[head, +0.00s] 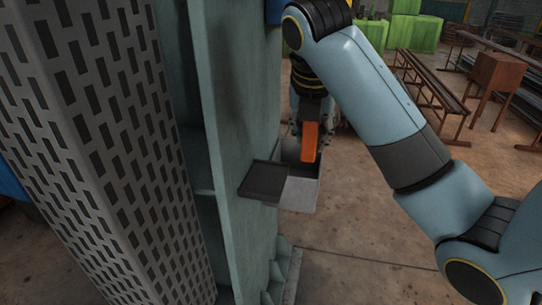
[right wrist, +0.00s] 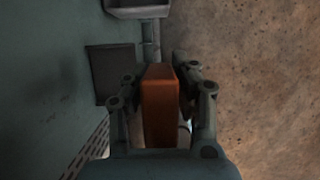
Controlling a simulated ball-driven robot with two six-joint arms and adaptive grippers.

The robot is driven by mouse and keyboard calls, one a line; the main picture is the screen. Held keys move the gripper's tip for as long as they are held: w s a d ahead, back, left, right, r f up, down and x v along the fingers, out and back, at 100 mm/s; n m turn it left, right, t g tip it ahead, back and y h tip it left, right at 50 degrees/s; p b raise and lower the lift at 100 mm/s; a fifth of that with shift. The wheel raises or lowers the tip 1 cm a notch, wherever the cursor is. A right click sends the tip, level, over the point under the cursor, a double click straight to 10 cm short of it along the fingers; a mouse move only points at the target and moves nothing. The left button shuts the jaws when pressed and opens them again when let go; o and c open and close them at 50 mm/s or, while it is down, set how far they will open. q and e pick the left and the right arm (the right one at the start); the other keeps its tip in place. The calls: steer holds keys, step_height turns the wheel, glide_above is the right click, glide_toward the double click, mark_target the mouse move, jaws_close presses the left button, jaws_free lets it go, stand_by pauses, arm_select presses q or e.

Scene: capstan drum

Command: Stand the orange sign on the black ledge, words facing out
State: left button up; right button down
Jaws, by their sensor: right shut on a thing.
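The orange sign (head: 309,145) is a small upright block held in my right gripper (head: 312,130). In the right wrist view the sign (right wrist: 158,108) sits between the two fingers of the gripper (right wrist: 160,88). No words can be read on its visible faces. The black ledge (head: 264,182) is a flat dark plate on the side of the green machine, to the left of and lower in the head view than the sign. The ledge (right wrist: 110,72) also shows in the right wrist view, left of the sign and apart from it. My left gripper is out of view.
A grey open bin (head: 300,195) is beside the ledge, and its edge (right wrist: 138,12) shows in the right wrist view. The green machine wall (head: 238,120) rises at the left. The concrete floor (head: 375,225) below is clear. Benches (head: 435,85) stand far off at the right.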

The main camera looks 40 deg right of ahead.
glide_above(273, 170)
steer(key=s, duration=0.2)
steer(key=f, duration=0.1)
steer(key=a+f+p, duration=0.1)
steer(key=shift+w+a+f, duration=0.1)
steer(key=shift+w+f, duration=0.2)
steer(key=shift+w, duration=0.05)
step_height(273, 170, down, 4)
steer(key=shift+r+p, duration=0.1)
steer(key=shift+p, duration=0.45)
steer(key=shift+w+a+f, duration=0.1)
steer(key=shift+w+f, duration=0.05)
steer(key=shift+f, duration=0.2)
steer(key=shift+f, duration=0.15)
steer(key=c, duration=1.1)
jaws_free()
